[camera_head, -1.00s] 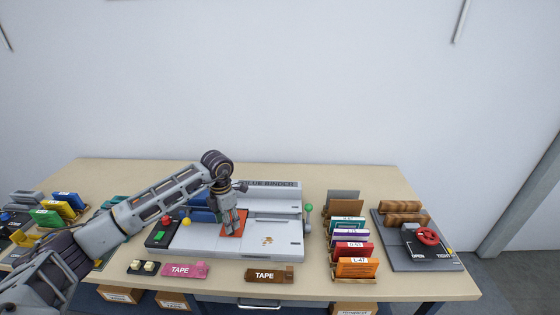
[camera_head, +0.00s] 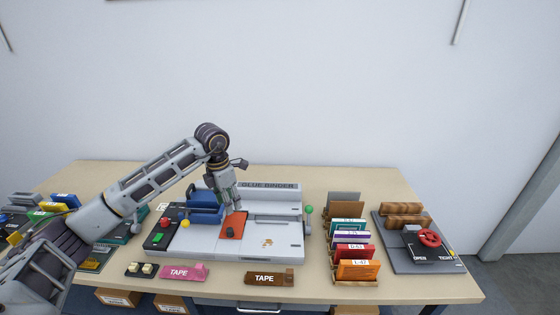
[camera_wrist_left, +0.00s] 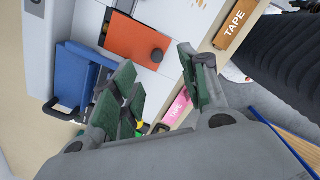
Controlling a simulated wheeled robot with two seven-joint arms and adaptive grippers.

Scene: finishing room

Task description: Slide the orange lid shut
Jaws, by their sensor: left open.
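The orange lid (camera_head: 236,220) lies flat on the top of the grey glue binder (camera_head: 198,244), left of its middle. A dark round knob (camera_head: 230,232) stands on its near part. In the left wrist view the orange lid (camera_wrist_left: 128,36) and its knob (camera_wrist_left: 157,54) are in plain sight, with nothing gripping them. My left gripper (camera_head: 229,209) is open and empty above the lid's far part, clear of the knob. Its green-padded fingers are spread in the left wrist view (camera_wrist_left: 163,88). I cannot tell whether the lid fully covers an opening. My right gripper is not in view.
A blue block (camera_head: 204,205) stands on the binder left of the lid. A green-knobbed lever (camera_head: 308,210) is at the binder's right. A pink tape box (camera_head: 184,272) and a brown one (camera_head: 268,278) lie in front. A card rack (camera_head: 357,278) stands further right.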

